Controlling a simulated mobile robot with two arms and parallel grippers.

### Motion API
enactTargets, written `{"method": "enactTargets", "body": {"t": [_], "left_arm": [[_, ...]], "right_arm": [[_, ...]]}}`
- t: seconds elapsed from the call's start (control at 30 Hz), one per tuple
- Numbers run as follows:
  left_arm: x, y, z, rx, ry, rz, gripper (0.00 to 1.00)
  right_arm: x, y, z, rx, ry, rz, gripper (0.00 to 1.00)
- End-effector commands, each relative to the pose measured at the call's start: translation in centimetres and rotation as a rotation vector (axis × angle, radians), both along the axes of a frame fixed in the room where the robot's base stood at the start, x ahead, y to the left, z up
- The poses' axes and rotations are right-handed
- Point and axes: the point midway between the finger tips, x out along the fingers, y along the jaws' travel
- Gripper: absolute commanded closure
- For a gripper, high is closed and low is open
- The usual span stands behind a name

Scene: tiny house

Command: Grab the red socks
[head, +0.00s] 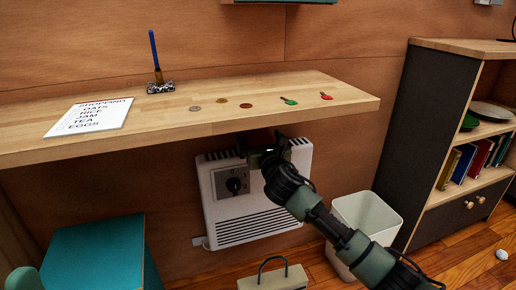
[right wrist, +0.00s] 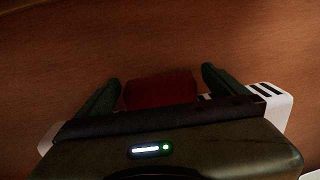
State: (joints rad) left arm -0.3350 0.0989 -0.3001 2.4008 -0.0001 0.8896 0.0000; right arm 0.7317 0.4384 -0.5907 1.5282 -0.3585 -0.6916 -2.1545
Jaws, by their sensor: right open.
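The red socks (right wrist: 160,88) show in the right wrist view as a dark red shape at the heater's top edge, between my two fingers. Their lower part is hidden behind the gripper body. I cannot make them out in the head view. My right gripper (right wrist: 164,82) is open, with one green finger on each side of the red shape. I cannot tell whether the fingers touch it. In the head view, my right gripper (head: 258,150) is over the top of the white wall heater (head: 222,208), just under the wooden desk top. My left gripper is not in view.
The desk top (head: 340,98) overhangs the heater closely. It holds a shopping list (head: 92,117), a pen stand (head: 160,86) and several small items. A white bin (head: 366,212) stands right of the heater, a teal box-like piece (head: 95,255) left. A bookshelf (head: 400,130) is further right.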

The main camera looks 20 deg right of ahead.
Motion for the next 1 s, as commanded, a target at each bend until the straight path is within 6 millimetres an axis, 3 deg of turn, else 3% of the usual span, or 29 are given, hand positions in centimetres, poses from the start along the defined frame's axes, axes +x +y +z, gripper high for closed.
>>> {"method": "enactTargets", "body": {"t": [0.03,0.2,0.47,0.5,0.7,0.73,1.0], "left_arm": [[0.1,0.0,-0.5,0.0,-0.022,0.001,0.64],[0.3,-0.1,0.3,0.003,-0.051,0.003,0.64],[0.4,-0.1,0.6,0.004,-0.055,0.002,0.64],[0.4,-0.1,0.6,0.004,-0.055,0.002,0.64],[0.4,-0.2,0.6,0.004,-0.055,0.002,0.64],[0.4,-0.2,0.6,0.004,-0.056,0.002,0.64],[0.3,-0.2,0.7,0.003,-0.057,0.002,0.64]], "right_arm": [[0.9,0.2,-0.7,0.004,-0.002,0.0,0.0],[2.6,0.0,-0.3,0.003,0.0,-0.001,0.0],[2.9,0.0,-0.1,0.002,0.0,0.0,0.0],[2.9,0.0,-0.1,0.002,0.0,0.0,0.03],[2.9,-0.1,-0.2,0.002,0.0,0.0,0.58],[2.9,-0.1,-0.2,0.002,0.0,0.0,0.62],[2.9,-0.1,0.0,0.002,0.0,0.0,0.62]]}}
